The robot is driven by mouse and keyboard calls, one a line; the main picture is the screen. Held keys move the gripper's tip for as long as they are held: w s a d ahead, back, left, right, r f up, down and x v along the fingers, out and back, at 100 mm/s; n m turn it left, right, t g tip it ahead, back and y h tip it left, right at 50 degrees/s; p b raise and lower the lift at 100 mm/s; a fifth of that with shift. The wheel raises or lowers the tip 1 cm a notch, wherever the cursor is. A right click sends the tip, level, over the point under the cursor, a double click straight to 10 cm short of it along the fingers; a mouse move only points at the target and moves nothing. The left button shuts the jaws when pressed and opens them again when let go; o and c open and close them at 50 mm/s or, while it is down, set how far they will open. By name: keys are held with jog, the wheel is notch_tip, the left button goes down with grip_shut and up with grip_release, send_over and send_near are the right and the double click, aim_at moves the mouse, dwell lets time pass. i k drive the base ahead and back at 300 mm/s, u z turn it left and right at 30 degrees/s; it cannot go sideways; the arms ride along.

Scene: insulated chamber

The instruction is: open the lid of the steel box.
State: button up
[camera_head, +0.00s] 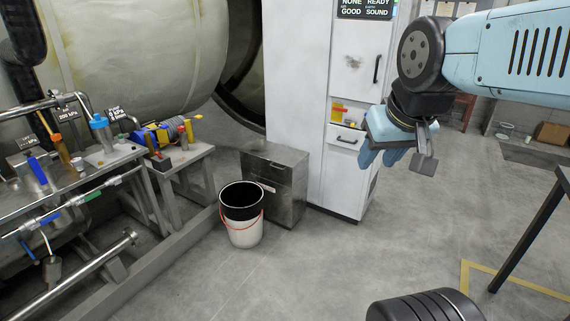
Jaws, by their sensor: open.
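The steel box (285,193) stands on the floor near the middle of the view, against the white cabinet. Its lid (276,161) looks closed, and a small pale label shows on its front. My gripper (393,155) hangs in the air at the right, in front of the cabinet and to the right of the box. It is open, well apart from the box, and I see nothing in it.
A white bucket (243,228) with a red handle stands just left of the box's front. A bench with pipes and valves (75,180) fills the left. The white cabinet (297,70) rises behind. Open floor (330,255) lies in front; a dark table leg (528,232) is at right.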

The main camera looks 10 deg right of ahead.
aim_at(287, 157)
jog(key=z, duration=0.55)
jog(key=i, duration=1.8)
jog(key=u, duration=0.4)
jog(key=k, duration=0.9)
jog(key=u, duration=0.15)
jog(key=i, duration=0.85)
jog(key=z, duration=0.1)
